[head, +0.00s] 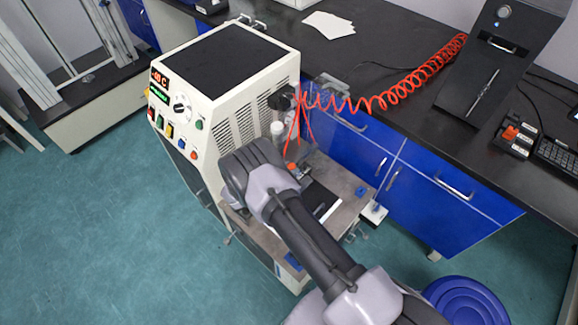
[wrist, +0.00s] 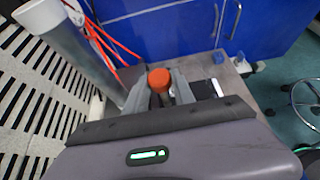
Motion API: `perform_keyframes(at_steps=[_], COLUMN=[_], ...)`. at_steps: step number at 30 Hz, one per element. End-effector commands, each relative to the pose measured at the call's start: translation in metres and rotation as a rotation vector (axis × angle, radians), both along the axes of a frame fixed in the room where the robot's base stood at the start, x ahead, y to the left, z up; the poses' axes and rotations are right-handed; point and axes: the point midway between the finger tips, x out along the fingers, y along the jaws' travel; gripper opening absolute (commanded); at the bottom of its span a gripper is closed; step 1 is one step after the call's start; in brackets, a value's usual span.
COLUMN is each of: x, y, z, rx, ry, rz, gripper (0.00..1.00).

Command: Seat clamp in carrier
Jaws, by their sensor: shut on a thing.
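My gripper (wrist: 159,90) is shut on a part with a round orange-red top (wrist: 159,78), which I take to be the clamp. Its grey fingers stand on both sides of the top, and its lower part is hidden. In the head view the orange-red top (head: 291,166) shows just beyond my wrist, over the small bench beside the cream rheometer (head: 228,85). A pale upright cylinder (head: 278,132) stands at the machine's side; it is large at the left in the wrist view (wrist: 65,45). I cannot make out the carrier clearly; my arm hides part of the bench.
The small bench (head: 345,185) has a black-and-white flat item (head: 322,204) on it. Red coiled tubing (head: 385,98) runs to the machine's side, with loose loops near the cylinder. Blue cabinets (head: 440,185) stand behind, and a blue round bin (head: 465,302) at the lower right. Floor at left is clear.

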Motion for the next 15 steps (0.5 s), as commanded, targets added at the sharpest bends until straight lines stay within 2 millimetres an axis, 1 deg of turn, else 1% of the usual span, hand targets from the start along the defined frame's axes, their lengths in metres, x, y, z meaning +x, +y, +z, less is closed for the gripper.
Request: perform_keyframes(at_steps=[11, 13, 15], x=[0.000, 0.000, -0.001], y=[0.001, 0.001, 0.001], z=[0.000, -0.002, -0.011], rx=[0.000, 0.000, -0.001], ry=[-0.002, -0.001, -0.001], rz=[0.000, 0.001, 0.000], gripper=[0.00, 0.00, 0.00])
